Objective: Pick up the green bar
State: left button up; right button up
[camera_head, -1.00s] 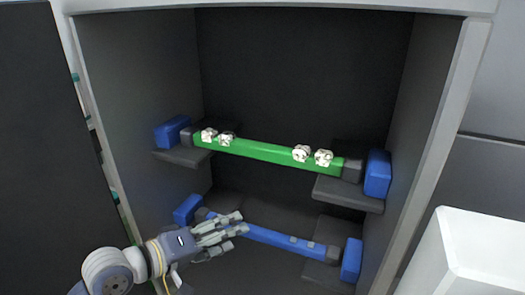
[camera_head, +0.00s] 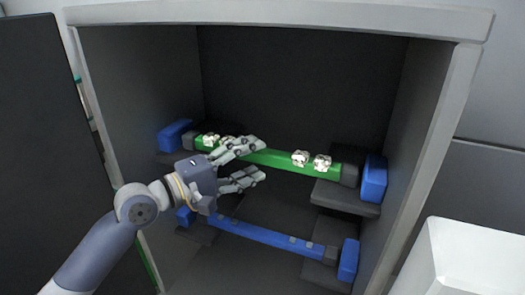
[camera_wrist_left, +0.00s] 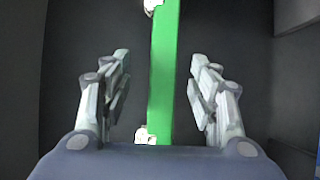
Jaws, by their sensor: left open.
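The green bar (camera_head: 285,161) lies across the upper pair of dark supports in the cabinet, with white fittings on it towards each end. My left gripper (camera_head: 258,162) is open in front of the bar's left half and hides part of it in the head view. In the left wrist view the green bar (camera_wrist_left: 163,75) runs between the two open fingers (camera_wrist_left: 161,90), with a gap on each side. White fittings show on it at the top and near the palm. I cannot tell how far the bar is in depth from the fingertips. My right gripper is not in view.
A blue bar (camera_head: 255,233) lies on the lower supports, below my left gripper. Blue end blocks (camera_head: 374,178) stand beside the bars' ends. The cabinet's right wall (camera_head: 405,130) and left wall (camera_head: 140,90) bound the space. A white box (camera_head: 470,258) stands outside at the lower right.

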aim_at(255, 158)
pick_arm(q)
jog(key=x, duration=0.1)
jog(key=p+x, duration=0.1)
jog(key=x, duration=0.2)
jog(key=shift+w+f, duration=0.15)
jog(key=shift+f, duration=0.1)
jog(key=shift+a, duration=0.15)
jog(key=c, duration=0.7)
jog(key=shift+r, duration=0.15)
grip_shut()
